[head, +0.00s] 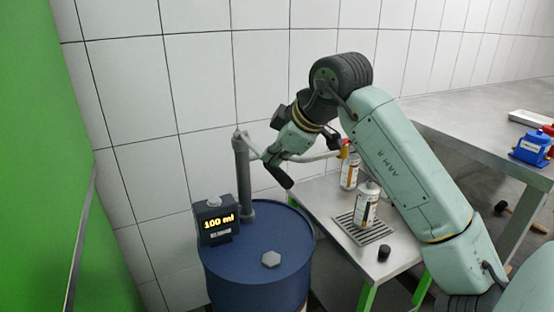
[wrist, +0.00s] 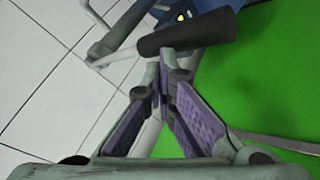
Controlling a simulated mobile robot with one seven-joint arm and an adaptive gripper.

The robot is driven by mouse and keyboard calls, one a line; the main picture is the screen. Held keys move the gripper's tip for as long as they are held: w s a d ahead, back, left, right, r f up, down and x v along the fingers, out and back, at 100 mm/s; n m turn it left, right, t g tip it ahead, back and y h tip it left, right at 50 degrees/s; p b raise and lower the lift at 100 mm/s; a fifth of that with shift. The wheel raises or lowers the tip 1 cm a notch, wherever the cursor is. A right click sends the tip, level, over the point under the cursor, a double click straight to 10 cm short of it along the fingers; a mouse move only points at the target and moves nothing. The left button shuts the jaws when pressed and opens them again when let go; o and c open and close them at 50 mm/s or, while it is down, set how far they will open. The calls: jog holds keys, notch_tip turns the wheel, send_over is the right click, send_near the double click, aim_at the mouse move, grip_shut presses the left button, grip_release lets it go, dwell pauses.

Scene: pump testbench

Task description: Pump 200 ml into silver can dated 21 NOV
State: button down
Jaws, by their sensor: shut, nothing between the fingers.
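A dark blue drum (head: 257,262) carries a grey pump column (head: 243,175) and a small display (head: 217,223) reading 100 ml. The pump's black handle grip (head: 279,175) hangs at the end of its lever, and also shows in the wrist view (wrist: 187,38). My gripper (wrist: 163,78) is shut and empty, with its fingertips close to this grip; I cannot tell whether they touch.
A black cap (head: 384,252) lies on the low metal table, right of the grate. A pale spout (head: 318,157) reaches right from the pump. Tiled wall behind.

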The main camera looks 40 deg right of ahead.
notch_tip(320, 180, down, 7)
jog(key=b, duration=0.6)
jog(key=shift+s, duration=0.35)
dwell(4.4)
jog(key=shift+a+r, duration=0.1)
jog(key=shift+r, duration=0.05)
dwell(0.3)
jog(key=shift+w+r+p, duration=0.2)
jog(key=shift+r+p, duration=0.85)
jog(key=shift+r, duration=0.65)
jog(key=shift+w+r+p, duration=0.15)
jog(key=shift+r+p, duration=0.85)
jog(key=shift+r, duration=0.65)
jog(key=shift+w+r+p, duration=0.2)
jog(key=shift+r+p, duration=0.85)
jog(key=shift+r, duration=0.65)
